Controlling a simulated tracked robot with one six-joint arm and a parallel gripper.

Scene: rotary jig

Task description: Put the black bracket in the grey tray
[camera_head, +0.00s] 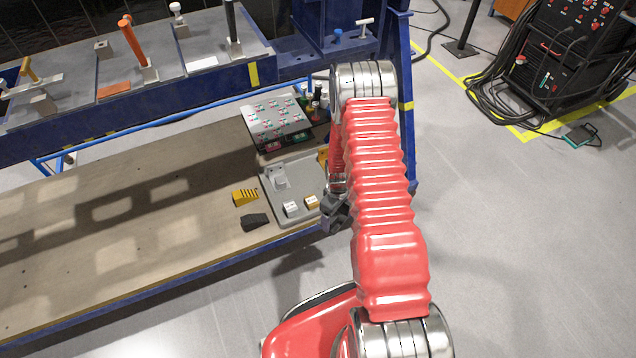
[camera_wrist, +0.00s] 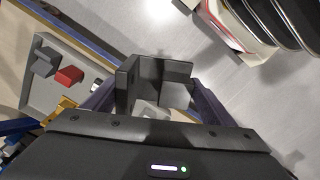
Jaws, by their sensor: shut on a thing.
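My gripper (camera_head: 335,205) is at the front right end of the bench, beside the right edge of the grey tray (camera_head: 300,178). In the wrist view my gripper (camera_wrist: 155,95) is shut on the black bracket (camera_wrist: 178,72), an angled dark piece with flat plates, held between the fingers. In the head view the bracket is hard to tell from the dark fingers. In the wrist view a grey tray (camera_wrist: 34,100) at left holds a dark grey block (camera_wrist: 43,62) and a red block (camera_wrist: 69,76).
A black piece (camera_head: 256,221) and a yellow-and-black striped piece (camera_head: 243,197) lie on the wooden bench (camera_head: 130,235) left of the tray. A button panel (camera_head: 276,118) stands behind the tray. Blue framework (camera_head: 310,45) rises behind.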

